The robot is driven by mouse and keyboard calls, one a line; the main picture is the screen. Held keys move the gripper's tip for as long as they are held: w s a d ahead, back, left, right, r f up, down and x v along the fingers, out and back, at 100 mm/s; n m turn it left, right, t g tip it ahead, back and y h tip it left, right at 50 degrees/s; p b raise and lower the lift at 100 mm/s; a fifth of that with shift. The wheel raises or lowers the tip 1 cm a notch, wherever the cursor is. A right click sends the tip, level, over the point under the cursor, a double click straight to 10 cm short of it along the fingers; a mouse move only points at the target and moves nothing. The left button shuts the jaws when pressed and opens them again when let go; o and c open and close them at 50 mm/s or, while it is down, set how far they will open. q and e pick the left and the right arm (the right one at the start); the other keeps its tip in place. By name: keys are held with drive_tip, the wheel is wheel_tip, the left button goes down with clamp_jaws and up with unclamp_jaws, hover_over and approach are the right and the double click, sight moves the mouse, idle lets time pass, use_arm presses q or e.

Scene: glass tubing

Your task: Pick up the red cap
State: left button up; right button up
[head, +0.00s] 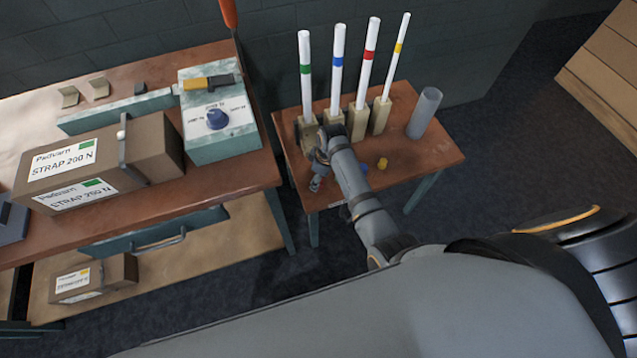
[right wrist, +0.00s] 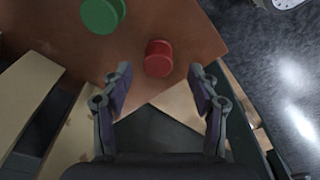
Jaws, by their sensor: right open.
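The red cap (right wrist: 158,58) is a short red cylinder on the brown table top in the right wrist view. It lies near the table's corner, just beyond my right gripper (right wrist: 160,80) and roughly centred between its fingertips. The gripper is open, with nothing between its fingers. In the head view my right gripper (head: 316,183) is over the front left of the small table (head: 430,150); I cannot make out the red cap there. My left gripper is not in view.
A green cap (right wrist: 103,15) lies left of the red one. A yellow cap (head: 382,163) is on the small table. Colour-banded white tubes, including a red-banded one (head: 368,60), stand in holders behind my gripper. A grey cylinder (head: 425,112) stands at right.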

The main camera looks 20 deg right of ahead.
drive_tip(key=f, duration=0.3)
drive_tip(key=shift+w+a+f, duration=0.15)
drive_tip(key=shift+w+f, duration=0.2)
drive_tip(key=c, duration=0.8)
drive_tip(key=shift+c, duration=0.2)
drive_tip(key=shift+r, duration=0.15)
drive_tip(key=shift+r, duration=0.25)
wheel_tip(320, 180, up, 3)
drive_tip(key=s+d+r+p, duration=0.2)
drive_tip(key=s+r, duration=0.7)
drive_tip(key=s, duration=0.5)
drive_tip(key=shift+d+r, duration=0.2)
drive_tip(key=shift+d, duration=0.15)
